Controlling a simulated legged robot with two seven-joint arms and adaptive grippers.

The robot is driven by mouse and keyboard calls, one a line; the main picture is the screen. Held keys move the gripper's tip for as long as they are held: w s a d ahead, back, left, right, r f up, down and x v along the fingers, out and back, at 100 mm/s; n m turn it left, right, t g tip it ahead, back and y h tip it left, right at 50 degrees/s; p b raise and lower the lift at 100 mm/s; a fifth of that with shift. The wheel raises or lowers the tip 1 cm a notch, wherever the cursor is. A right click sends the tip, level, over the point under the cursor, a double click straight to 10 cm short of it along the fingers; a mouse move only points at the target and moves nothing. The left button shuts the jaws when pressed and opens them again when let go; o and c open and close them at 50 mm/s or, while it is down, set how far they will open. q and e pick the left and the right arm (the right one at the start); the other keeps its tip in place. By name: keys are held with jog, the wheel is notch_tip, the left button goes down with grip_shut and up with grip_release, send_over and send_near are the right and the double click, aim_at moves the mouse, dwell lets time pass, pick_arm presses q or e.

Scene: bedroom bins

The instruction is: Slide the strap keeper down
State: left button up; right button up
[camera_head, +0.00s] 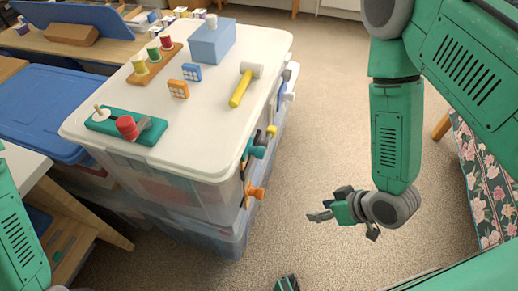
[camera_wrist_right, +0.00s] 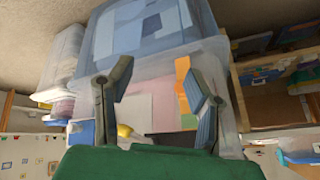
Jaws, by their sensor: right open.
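I cannot make out for sure which part is the strap keeper. On the white lid of the clear bin, a teal board (camera_head: 103,122) carries a red cylinder (camera_head: 127,127), a dark grey piece beside it and a pale peg. On the bin's right side, a teal piece (camera_head: 256,151) and an orange piece (camera_head: 256,191) stick out. My right gripper (camera_head: 330,210) hangs over the carpet, right of the bin and apart from it. In the right wrist view its two fingers (camera_wrist_right: 157,78) are spread with nothing between them.
The white lid (camera_head: 185,95) also holds a yellow-handled hammer (camera_head: 242,86), a blue box (camera_head: 212,42), a peg board (camera_head: 156,64) and small blocks. A blue-lidded bin (camera_head: 40,105) stands left. A floral-sided piece (camera_head: 482,180) stands right. Carpet (camera_head: 315,125) is clear between.

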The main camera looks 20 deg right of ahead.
jog(key=w+a+r+n+t+y, duration=0.2)
jog(key=w+r+t+y, duration=0.1)
jog(key=w+r+y, duration=0.25)
jog(key=n+t+y+p, duration=0.1)
jog(key=n+t+y, duration=0.15)
jog(key=y, duration=0.35)
send_near(260, 152)
jog(key=shift+g+h, duration=0.25)
jog(key=shift+g, duration=0.1)
jog(key=x, duration=0.3)
jog(key=b+x, duration=0.1)
jog(key=x, duration=0.6)
jog(key=shift+w+d+f, duration=0.2)
jog(key=shift+w+f, duration=0.1)
jog(key=shift+w, duration=0.15)
jog(key=shift+c, duration=0.4)
